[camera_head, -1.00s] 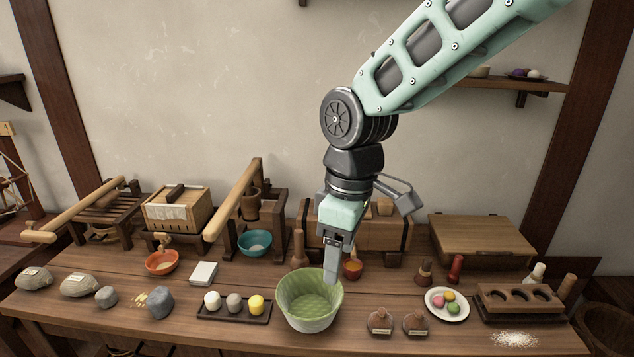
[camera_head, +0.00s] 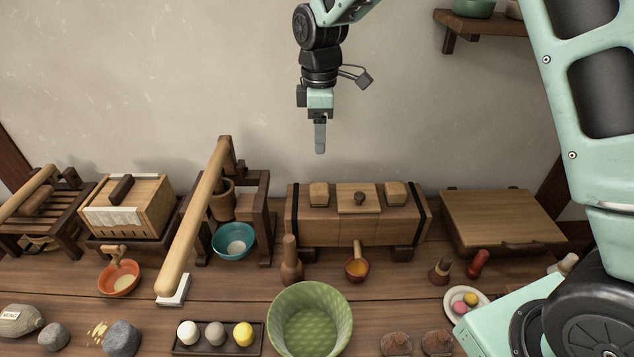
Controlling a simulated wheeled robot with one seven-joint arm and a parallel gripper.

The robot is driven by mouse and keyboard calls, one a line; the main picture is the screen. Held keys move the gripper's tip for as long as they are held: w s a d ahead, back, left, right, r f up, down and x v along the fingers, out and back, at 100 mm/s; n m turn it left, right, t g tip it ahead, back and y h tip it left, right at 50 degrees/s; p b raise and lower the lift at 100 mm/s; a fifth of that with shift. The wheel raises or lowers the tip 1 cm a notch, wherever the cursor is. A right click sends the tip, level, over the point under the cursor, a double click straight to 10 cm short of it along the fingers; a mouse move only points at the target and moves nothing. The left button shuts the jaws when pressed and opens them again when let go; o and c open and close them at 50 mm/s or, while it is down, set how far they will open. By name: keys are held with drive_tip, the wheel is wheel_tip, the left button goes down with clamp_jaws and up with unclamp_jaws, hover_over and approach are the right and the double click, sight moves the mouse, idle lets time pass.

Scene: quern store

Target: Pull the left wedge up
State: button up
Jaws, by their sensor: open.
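A long wooden chest-like press (camera_head: 300,228) with dark end bands stands at the back middle of the bench. The left wedge (camera_head: 319,193) is a light wooden block set in its top, left of a middle block with a knob (camera_head: 359,198). The right wedge (camera_head: 396,193) sits on the other side. My gripper (camera_head: 320,150) points straight down in front of the wall, appearing directly above the left wedge and apart from it. It is open and empty; its fingers line up in this view, so the gap between them is hidden.
A lever beam (camera_head: 195,222) rises left of the press. A flat wooden board box (camera_head: 500,215) is at right. The air around my gripper is clear.

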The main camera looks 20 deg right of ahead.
sight(319, 188)
wheel_tip(319, 188, down, 16)
drive_tip(key=shift+f+p, duration=0.15)
drive_tip(key=shift+p, duration=1.1)
drive_tip(key=c, duration=1.4)
wheel_tip(319, 188, up, 4)
drive_tip(key=shift+f+p, duration=0.2)
drive_tip(key=shift+p, duration=0.6)
drive_tip(key=o, duration=1.4)
